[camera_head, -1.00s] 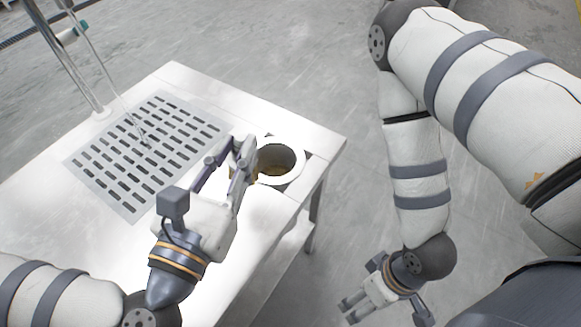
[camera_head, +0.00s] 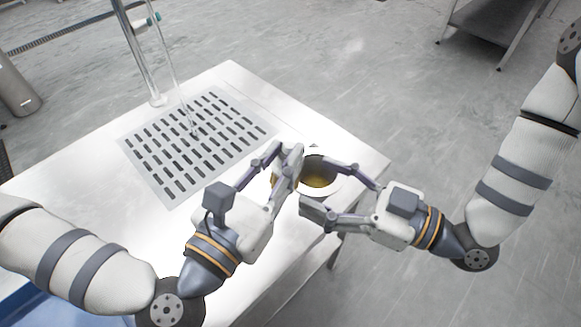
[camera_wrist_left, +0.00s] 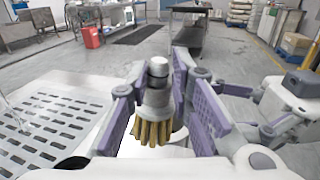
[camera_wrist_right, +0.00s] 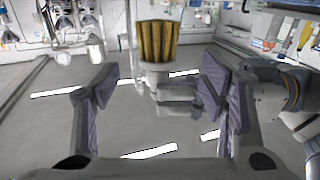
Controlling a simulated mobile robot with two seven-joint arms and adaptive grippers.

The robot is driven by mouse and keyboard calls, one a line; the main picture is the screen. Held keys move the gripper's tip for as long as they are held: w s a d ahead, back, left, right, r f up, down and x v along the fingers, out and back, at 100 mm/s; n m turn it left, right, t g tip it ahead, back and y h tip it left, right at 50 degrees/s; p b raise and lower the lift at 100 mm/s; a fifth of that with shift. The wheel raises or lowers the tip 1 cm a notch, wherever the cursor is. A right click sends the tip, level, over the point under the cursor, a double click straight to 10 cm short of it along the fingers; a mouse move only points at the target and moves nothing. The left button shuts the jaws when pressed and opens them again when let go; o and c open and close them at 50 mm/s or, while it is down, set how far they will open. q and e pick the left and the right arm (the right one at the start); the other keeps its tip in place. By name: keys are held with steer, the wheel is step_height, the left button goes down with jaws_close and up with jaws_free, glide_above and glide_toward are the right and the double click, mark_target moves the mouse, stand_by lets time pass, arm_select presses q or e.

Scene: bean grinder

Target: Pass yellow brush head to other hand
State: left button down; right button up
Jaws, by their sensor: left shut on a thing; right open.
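The yellow brush head, with a grey top and yellow bristles, is between the fingers of my left gripper (camera_wrist_left: 155,105) in the left wrist view; its bristles (camera_wrist_left: 152,132) point down. In the head view my left gripper (camera_head: 281,160) is shut on it beside the round opening (camera_head: 320,173), mostly hiding it. My right gripper (camera_head: 318,187) is open, with its fingers around the opening from the right, facing the left one. In the right wrist view the brush head (camera_wrist_right: 157,42) appears bristles up, ahead of the open fingers (camera_wrist_right: 158,90) and roughly centred between them.
The white table (camera_head: 90,210) carries a slotted grey drain plate (camera_head: 195,145). A thin metal pole (camera_head: 140,55) stands at its far left. A grey cylinder (camera_head: 15,88) stands on the floor at left. A metal bench (camera_head: 495,30) is at the back right, with clear floor between.

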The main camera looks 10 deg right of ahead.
mark_target(280, 169)
steer(key=x, duration=0.8)
steer(key=c, duration=1.2)
arm_select(q)
steer(key=c, duration=1.4)
jaws_free()
arm_select(e)
steer(key=shift+c, duration=0.2)
arm_select(q)
steer(key=shift+o, duration=0.2)
